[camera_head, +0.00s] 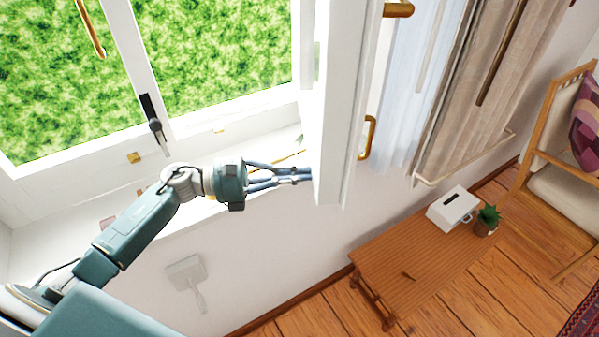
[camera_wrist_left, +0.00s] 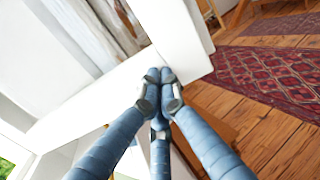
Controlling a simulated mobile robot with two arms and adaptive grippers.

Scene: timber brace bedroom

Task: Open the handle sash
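A white window sash (camera_head: 337,110) stands swung into the room, seen nearly edge-on in the head view. A brass fitting (camera_head: 368,138) shows on its right side. My left gripper (camera_head: 308,174) reaches the left face of this sash near its lower end; its fingertips are at or very near the surface. In the left wrist view the fingertips (camera_wrist_left: 160,78) are together in front of the white sash rail (camera_wrist_left: 100,95), with nothing visible between them. A dark lever handle (camera_head: 153,124) sits on the white upright left of the opening. My right gripper is not in view.
A windowsill (camera_head: 280,140) lies behind my left arm. Right of the sash hang a sheer curtain (camera_head: 405,100) and a beige curtain (camera_head: 475,95). A wooden bench (camera_head: 400,265) holds a white box (camera_head: 453,208) and a plant (camera_head: 487,220). A chair (camera_head: 545,140) stands further right.

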